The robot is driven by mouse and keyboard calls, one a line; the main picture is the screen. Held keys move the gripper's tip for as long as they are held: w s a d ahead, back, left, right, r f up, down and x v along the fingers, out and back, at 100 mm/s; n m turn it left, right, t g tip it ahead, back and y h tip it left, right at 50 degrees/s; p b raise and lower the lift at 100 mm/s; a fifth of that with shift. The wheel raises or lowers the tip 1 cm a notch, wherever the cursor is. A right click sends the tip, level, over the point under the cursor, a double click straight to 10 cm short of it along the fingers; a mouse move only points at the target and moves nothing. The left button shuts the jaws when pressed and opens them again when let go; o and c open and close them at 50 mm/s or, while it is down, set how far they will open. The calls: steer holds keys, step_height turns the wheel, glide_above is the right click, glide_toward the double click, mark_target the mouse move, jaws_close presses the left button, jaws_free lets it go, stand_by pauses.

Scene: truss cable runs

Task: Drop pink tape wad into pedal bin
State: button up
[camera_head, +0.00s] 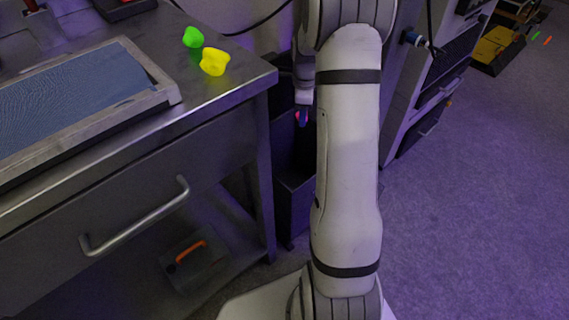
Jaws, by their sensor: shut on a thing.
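My gripper (302,119) is shut on the pink tape wad (298,116), of which only a small bit shows beside the dark fingers. My white arm hides part of this area. Below the gripper stands a dark, open-topped box, which looks like the pedal bin (292,205), between the workbench and my arm. The wad appears to be above the bin's opening, but the exact height and alignment are hard to tell. The bin's right side is hidden by my arm.
A yellow wad (214,62) and a green wad (193,37) lie on the metal workbench (225,100), near a framed blue-grey tray (165,88). A case with an orange handle (190,252) sits under the bench.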

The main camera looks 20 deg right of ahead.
step_height(320, 180, down, 6)
steer(key=b, duration=0.4)
steer(key=shift+a+b, duration=0.15)
steer(key=shift+b, duration=0.2)
steer(key=o, duration=1)
steer(key=shift+r, duration=0.15)
step_height(320, 180, up, 8)
steer(key=p, duration=0.3)
steer(key=shift+f, duration=0.2)
